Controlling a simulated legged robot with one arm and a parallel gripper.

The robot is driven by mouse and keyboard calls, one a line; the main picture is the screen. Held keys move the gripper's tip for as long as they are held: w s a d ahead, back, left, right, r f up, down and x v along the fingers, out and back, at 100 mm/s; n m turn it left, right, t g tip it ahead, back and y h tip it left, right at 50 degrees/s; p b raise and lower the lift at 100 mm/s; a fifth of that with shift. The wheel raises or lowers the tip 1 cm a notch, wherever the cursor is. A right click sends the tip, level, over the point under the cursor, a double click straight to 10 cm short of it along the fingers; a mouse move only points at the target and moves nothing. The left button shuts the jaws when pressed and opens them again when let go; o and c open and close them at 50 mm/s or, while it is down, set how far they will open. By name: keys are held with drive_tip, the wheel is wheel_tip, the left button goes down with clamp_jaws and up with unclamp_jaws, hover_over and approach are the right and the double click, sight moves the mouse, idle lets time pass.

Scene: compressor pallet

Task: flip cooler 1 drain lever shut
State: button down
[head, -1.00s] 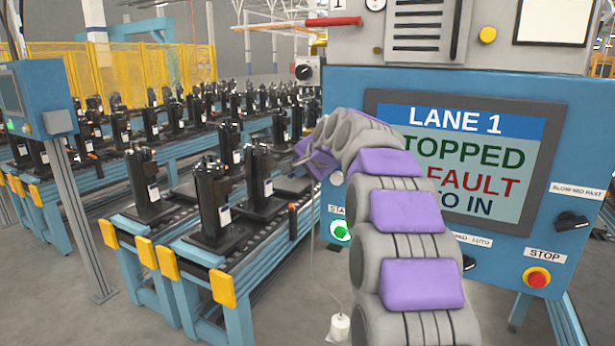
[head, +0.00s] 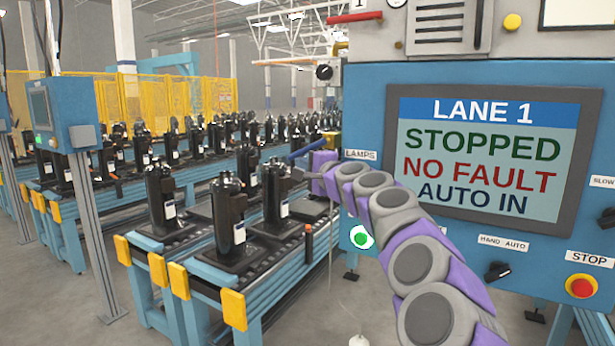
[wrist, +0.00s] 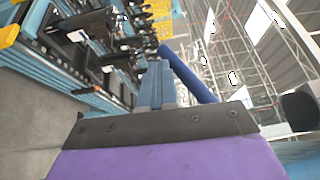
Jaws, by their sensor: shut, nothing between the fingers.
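My gripper (head: 300,173) is at the end of my grey and purple arm, left of the blue control cabinet. Its fingers (wrist: 157,75) are closed together and empty in the wrist view. A blue rod-like handle (head: 307,150) lies just above the gripper in the head view. It also shows as a blue bar (wrist: 189,74) slanting beside the fingertips in the wrist view. I cannot tell whether it touches the gripper, or whether it is the drain lever. A red lever-like bar (head: 354,17) sits at the cabinet's upper left. No label for cooler 1 is readable.
The blue control cabinet (head: 365,85) stands at right, its screen (head: 480,155) reading LANE 1, STOPPED, NO FAULT, AUTO IN. A red stop button (head: 582,287) is at lower right. Conveyors with black compressors (head: 228,220) fill the left. Bare floor (head: 75,310) shows at lower left.

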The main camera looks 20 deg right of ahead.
sight(297, 154)
drive_tip(key=shift+w+a+r+p, duration=0.25)
drive_tip(key=shift+w+a+r, duration=0.1)
drive_tip(key=shift+r, duration=0.25)
drive_tip(key=shift+w+a+r+p, duration=0.2)
drive_tip(key=shift+w+r, duration=0.1)
drive_tip(key=shift+r, duration=0.25)
idle(0.4)
